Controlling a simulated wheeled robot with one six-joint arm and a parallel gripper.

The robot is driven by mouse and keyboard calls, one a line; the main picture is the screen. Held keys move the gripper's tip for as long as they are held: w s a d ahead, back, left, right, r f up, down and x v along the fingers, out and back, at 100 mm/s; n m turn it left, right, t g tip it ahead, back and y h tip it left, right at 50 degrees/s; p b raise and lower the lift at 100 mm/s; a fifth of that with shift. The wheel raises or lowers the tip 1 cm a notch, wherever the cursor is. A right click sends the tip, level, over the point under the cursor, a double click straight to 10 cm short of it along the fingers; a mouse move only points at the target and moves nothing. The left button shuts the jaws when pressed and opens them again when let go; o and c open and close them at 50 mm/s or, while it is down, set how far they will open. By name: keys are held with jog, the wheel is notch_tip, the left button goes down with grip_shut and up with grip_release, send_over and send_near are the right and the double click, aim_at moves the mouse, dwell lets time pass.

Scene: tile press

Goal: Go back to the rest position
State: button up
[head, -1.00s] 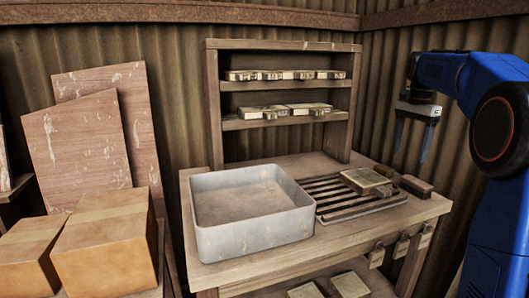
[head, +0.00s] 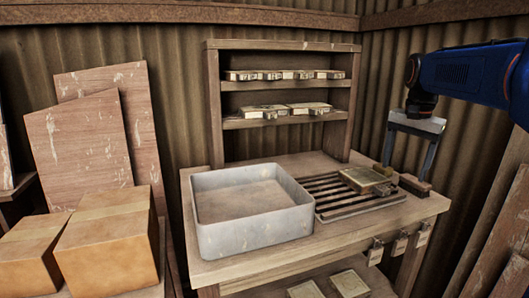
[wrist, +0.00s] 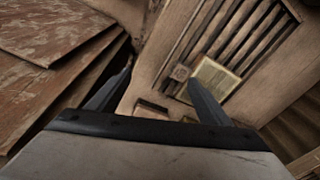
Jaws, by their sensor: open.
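My gripper (head: 405,172) hangs at the right in the head view, its two dark fingers apart and pointing down, with nothing between them. It appears in front of the right end of the bench, near the brush-like block (head: 415,186), but I cannot tell the gap in depth. In the wrist view my gripper (wrist: 160,75) also shows spread fingers with no object held. The tile press (head: 366,180) lies on the slatted rack (head: 335,203); the wrist view shows it (wrist: 215,80) partly behind the right finger.
A grey basin (head: 250,235) stands on the wooden bench (head: 290,262), left of the rack. A shelf (head: 285,122) behind holds several moulds. Cardboard boxes (head: 110,250) and leaning boards (head: 85,145) fill the left.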

jog(key=s+a+f+n+t, duration=0.1)
jog(key=s+a+f+n, duration=0.2)
jog(key=s+f, duration=0.3)
jog(key=s+a+f+n+t, duration=0.1)
jog(key=s+a+f+n, duration=0.2)
jog(key=s+f, duration=0.4)
jog(key=s+a+f+n+t, duration=0.1)
jog(key=s+a+f+n, duration=0.3)
jog(key=s, duration=1.1)
notch_tip(320, 180, down, 3)
jog(key=shift+s+a+r, duration=0.15)
jog(key=shift+s+a, duration=0.05)
jog(key=shift+s, duration=0.05)
